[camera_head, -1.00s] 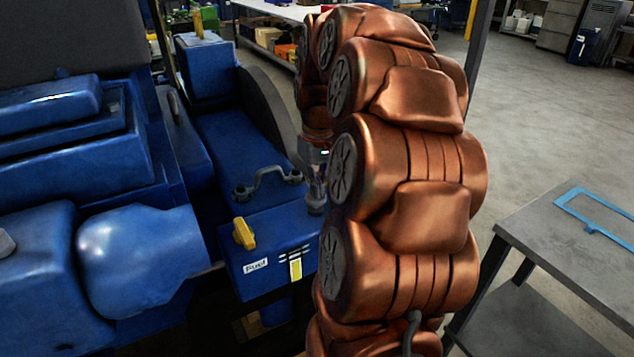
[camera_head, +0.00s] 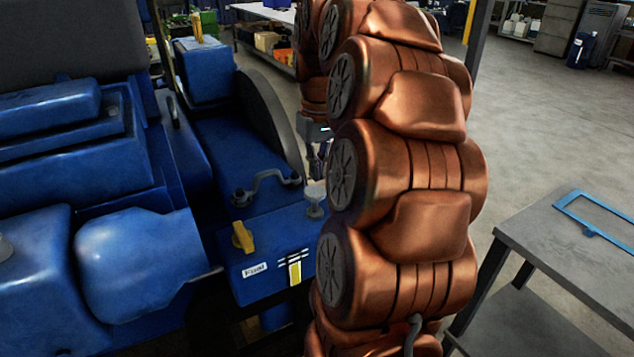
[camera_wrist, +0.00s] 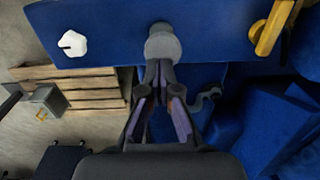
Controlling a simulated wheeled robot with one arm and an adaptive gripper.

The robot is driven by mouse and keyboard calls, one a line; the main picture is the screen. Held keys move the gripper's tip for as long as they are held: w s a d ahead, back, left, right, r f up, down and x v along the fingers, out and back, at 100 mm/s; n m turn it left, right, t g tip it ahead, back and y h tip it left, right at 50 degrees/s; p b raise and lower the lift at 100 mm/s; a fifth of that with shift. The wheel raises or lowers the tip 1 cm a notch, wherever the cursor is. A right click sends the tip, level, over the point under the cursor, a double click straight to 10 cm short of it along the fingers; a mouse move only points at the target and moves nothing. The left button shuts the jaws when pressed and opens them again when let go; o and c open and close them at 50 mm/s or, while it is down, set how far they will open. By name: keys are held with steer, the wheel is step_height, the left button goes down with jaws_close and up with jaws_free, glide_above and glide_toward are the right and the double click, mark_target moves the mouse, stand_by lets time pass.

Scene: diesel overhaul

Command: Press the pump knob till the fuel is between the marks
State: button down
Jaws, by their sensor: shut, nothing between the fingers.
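The pump knob (camera_head: 315,191) is a pale grey round cap on a short stem on top of the blue fuel box (camera_head: 270,240). It also shows in the wrist view (camera_wrist: 162,44), just beyond my fingertips. My gripper (camera_head: 317,174) is shut and empty above the knob in the head view, partly hidden by my arm. In the wrist view my gripper (camera_wrist: 159,65) has its tips close together beside the knob's edge; I cannot tell whether they touch. The fuel gauge (camera_head: 295,272) is a yellow upright strip on the box front, with white marks; its exact level is too small to read.
A yellow lever (camera_head: 242,237) and a grey bent handle (camera_head: 265,184) stand on the box near the knob. A white cap (camera_wrist: 72,43) and a wooden pallet (camera_wrist: 75,90) show in the wrist view. A grey table (camera_head: 560,250) stands at the right.

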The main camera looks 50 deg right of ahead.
mark_target(317, 190)
step_height(317, 190, up, 8)
steer(key=b, duration=0.1)
steer(key=shift+f, duration=0.15)
stand_by(0.4)
stand_by(1.4)
steer(key=s+a+f+n+g, duration=0.15)
steer(key=a+f, duration=0.25)
steer(key=a, duration=0.5)
steer(key=s+a+f+n+t, duration=0.15)
steer(key=a+f, duration=0.25)
steer(key=a, duration=0.4)
steer(key=s+a+f+g, duration=0.2)
steer(key=s+a+f, duration=0.9)
steer(key=s+f, duration=0.2)
steer(key=shift+s+f+n, duration=0.2)
steer(key=shift+s+n, duration=0.2)
steer(key=shift+s, duration=0.35)
